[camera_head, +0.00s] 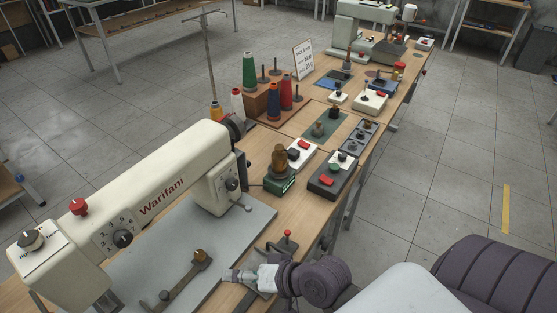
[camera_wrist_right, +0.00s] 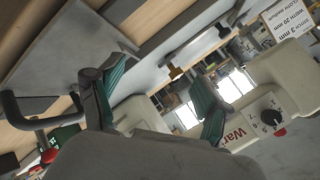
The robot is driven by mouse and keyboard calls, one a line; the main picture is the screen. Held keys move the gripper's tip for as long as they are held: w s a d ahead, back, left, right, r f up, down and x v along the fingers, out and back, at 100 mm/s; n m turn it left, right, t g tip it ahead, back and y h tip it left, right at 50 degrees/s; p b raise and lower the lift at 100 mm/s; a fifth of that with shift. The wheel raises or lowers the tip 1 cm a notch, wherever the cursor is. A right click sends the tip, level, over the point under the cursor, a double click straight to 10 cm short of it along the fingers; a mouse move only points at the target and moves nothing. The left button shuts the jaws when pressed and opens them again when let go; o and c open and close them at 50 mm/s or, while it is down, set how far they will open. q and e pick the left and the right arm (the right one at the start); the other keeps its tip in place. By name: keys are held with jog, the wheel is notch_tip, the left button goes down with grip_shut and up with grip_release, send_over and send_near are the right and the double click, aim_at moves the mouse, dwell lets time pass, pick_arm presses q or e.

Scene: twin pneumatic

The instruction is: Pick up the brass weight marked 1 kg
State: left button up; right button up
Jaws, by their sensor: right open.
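A brass weight (camera_head: 279,160) stands upright on a small dark green scale (camera_head: 279,182) right of the large sewing machine. Smaller dark brass-coloured weights (camera_head: 318,130) stand on a green mat (camera_head: 338,124) farther back. No weight marking is readable, so I cannot tell which says 1 kg. My right gripper (camera_head: 246,276) is low in the head view, beside the grey machine plate and nearer than the scale, apart from the weights. In the right wrist view its green-padded fingers (camera_wrist_right: 162,95) are spread with nothing between them. My left gripper is not in view.
A cream sewing machine (camera_head: 150,190) fills the left, with a brass-knobbed bar (camera_head: 182,280) on its plate. A red-tipped lever (camera_head: 287,236) stands close to my right gripper. Switch boxes (camera_head: 332,180) sit right of the scale; thread cones (camera_head: 249,72) stand behind.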

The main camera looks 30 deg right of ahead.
jog(key=w+d+r+m+t+h, duration=0.3)
jog(key=w+d+r+m+t, duration=0.55)
jog(key=m, duration=0.95)
jog(key=m+h, duration=1)
jog(key=m, duration=0.8)
send_near(281, 161)
jog(key=shift+g, duration=0.35)
jog(key=p+x, duration=0.1)
jog(key=x, duration=1.1)
jog(key=shift+w+r, duration=0.2)
jog(key=shift+w, duration=0.05)
jog(key=shift+s, duration=0.1)
jog(key=shift+c, duration=0.2)
